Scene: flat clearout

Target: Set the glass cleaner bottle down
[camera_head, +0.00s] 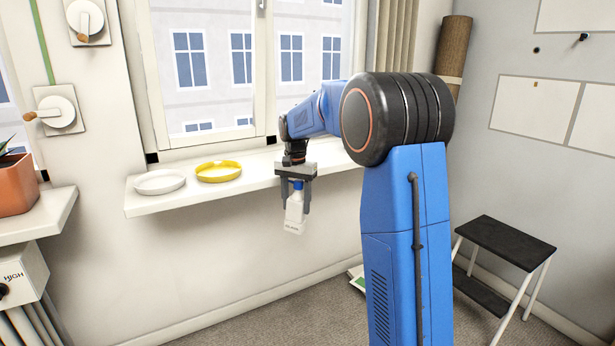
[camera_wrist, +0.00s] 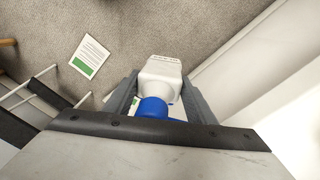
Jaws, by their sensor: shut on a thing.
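The glass cleaner bottle is white with a blue top; it shows in the head view (camera_head: 295,212) and in the wrist view (camera_wrist: 163,72). My gripper (camera_head: 294,192) is shut on the bottle near its blue top and holds it slightly tilted in the air. The bottle hangs in front of the window sill (camera_head: 262,184), over the carpet. In the wrist view my gripper's fingers (camera_wrist: 160,95) stand on both sides of the bottle.
A white dish (camera_head: 160,182) and a yellow dish (camera_head: 218,171) stand on the left part of the sill. A potted plant (camera_head: 14,185) is at the far left. A step stool (camera_head: 506,241) stands at right. A green and white sheet (camera_wrist: 90,56) lies on the carpet.

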